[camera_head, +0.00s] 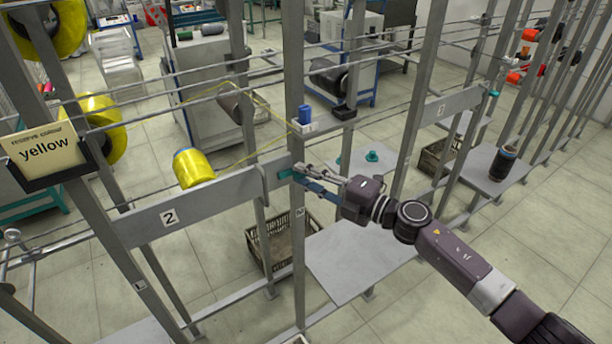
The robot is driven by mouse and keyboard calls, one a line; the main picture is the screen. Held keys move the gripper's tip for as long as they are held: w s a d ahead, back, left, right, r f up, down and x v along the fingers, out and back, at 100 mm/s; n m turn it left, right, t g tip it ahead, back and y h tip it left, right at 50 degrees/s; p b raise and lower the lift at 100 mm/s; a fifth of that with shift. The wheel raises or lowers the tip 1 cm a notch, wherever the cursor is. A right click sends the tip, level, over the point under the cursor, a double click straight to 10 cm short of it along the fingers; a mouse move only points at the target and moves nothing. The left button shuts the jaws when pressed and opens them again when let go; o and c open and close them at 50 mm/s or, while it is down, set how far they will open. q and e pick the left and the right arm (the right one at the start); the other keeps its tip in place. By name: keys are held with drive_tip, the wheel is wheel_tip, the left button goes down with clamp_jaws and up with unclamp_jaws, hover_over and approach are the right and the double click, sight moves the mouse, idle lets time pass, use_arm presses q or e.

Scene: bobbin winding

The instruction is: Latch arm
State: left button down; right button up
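A grey crossbeam (180,215) marked 2 runs across the frame. A short grey arm with a teal tip (284,174) is at its right end, beside the upright post; I take it for the latch arm. A yellow bobbin (193,168) sits above the crossbeam, left of this arm. My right gripper (299,174) comes in from the right with its fingertips at the teal tip. The fingertips partly hide the tip, and I cannot tell whether they touch or grip it. My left gripper is not in view.
Upright posts (294,90) and thin horizontal rods surround my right gripper. A blue-and-white device (305,122) is on the post above it. A yellow thread passes near there. A grey shelf (350,265) lies below, with a crate (280,245) to its left. A "yellow" sign (45,150) stands left.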

drive_tip(key=shift+o, duration=0.3)
drive_tip(key=shift+d, duration=0.1)
drive_tip(key=v, duration=1.2)
